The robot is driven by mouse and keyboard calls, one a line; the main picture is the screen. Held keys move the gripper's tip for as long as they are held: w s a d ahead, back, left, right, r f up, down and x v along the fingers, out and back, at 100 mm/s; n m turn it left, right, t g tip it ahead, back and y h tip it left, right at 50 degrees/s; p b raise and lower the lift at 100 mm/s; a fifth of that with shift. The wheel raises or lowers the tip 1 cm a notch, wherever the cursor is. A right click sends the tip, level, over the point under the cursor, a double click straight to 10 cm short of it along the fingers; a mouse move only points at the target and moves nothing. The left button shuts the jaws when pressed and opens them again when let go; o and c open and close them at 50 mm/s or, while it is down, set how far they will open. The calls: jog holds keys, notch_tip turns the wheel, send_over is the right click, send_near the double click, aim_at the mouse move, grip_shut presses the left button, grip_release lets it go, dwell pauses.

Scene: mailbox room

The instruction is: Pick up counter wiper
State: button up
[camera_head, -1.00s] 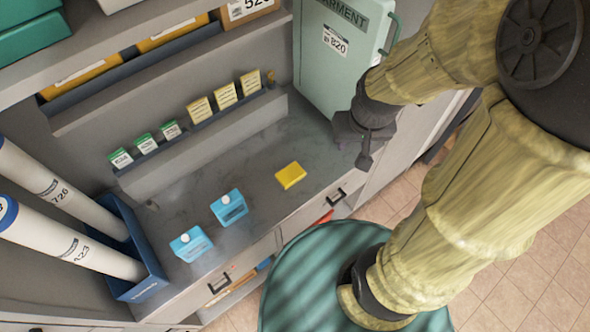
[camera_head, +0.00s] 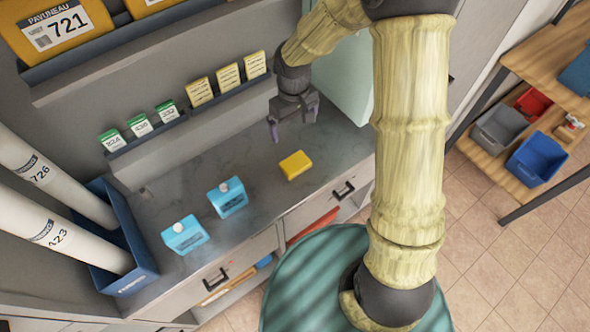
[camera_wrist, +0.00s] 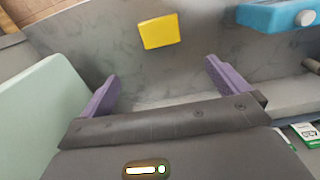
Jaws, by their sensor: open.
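The counter wiper appears to be the small yellow block (camera_head: 295,165) lying flat on the grey counter (camera_head: 258,192), to the right of two blue cartons. It also shows in the wrist view (camera_wrist: 160,32), beyond the fingertips and roughly between them. My gripper (camera_head: 294,122) is open and empty above the back of the counter, just behind the yellow block and apart from it. In the wrist view its two purple fingers (camera_wrist: 162,82) are spread wide with nothing between them.
A ledge behind holds yellow boxes (camera_head: 228,77) and green-topped boxes (camera_head: 139,125). A blue bin (camera_head: 130,262) with white tubes stands at left. A pale green cabinet (camera_head: 345,75) stands at the right.

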jog(key=shift+w+a+f, duration=0.15)
jog(key=shift+a+f, duration=0.1)
jog(key=shift+a, duration=0.05)
jog(key=shift+f, duration=0.1)
jog(key=p, duration=0.2)
send_over(293, 160)
notch_tip(293, 160, down, 12)
jog(key=shift+w+a+f, duration=0.1)
dwell(0.4)
jog(key=shift+f+p, duration=0.7)
jog(key=shift+f, duration=1.85)
